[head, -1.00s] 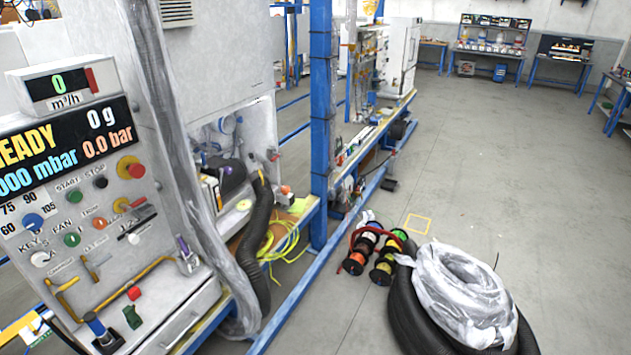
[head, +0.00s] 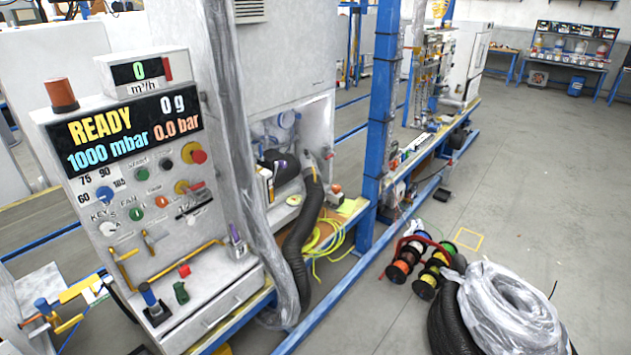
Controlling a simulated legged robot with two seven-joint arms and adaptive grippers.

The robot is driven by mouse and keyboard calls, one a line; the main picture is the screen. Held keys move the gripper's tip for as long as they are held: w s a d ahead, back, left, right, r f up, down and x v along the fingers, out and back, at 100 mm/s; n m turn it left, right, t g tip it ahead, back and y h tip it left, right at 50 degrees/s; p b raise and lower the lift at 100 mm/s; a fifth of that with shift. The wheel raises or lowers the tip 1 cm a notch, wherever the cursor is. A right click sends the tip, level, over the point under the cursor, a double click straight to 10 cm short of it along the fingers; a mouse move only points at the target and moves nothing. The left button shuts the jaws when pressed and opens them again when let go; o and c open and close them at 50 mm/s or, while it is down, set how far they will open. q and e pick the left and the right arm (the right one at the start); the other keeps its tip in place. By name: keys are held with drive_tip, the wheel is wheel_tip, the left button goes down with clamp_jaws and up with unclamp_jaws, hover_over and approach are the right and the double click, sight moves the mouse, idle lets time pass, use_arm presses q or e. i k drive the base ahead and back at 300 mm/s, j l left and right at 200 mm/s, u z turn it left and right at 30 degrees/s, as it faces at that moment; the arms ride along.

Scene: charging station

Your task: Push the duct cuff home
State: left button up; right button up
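A dark ribbed duct (head: 302,240) rises from the floor to an open bay (head: 318,115) in the pale cabinet at the centre of the head view. Its upper end, where the duct cuff (head: 311,163) seems to be, is near the bay's lower right side, with a small yellow mark beside it. The cuff is too small to tell whether it is seated or has a gap.
A control panel (head: 150,185) reading READY, 0 g, 1000 mbar and 0.0 bar stands at left. A blue post (head: 380,125) and low blue rail (head: 340,300) border the station. Cable reels (head: 405,262) and wrapped hose coils (head: 505,305) lie on the floor at right. Open floor lies beyond.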

sight(314, 182)
drive_tip(key=i+l, duration=0.25)
drive_tip(key=i, duration=0.3)
drive_tip(key=i+l+z, duration=0.15)
drive_tip(key=i, duration=0.35)
drive_tip(key=i+l, duration=0.25)
drive_tip(key=i, duration=0.3)
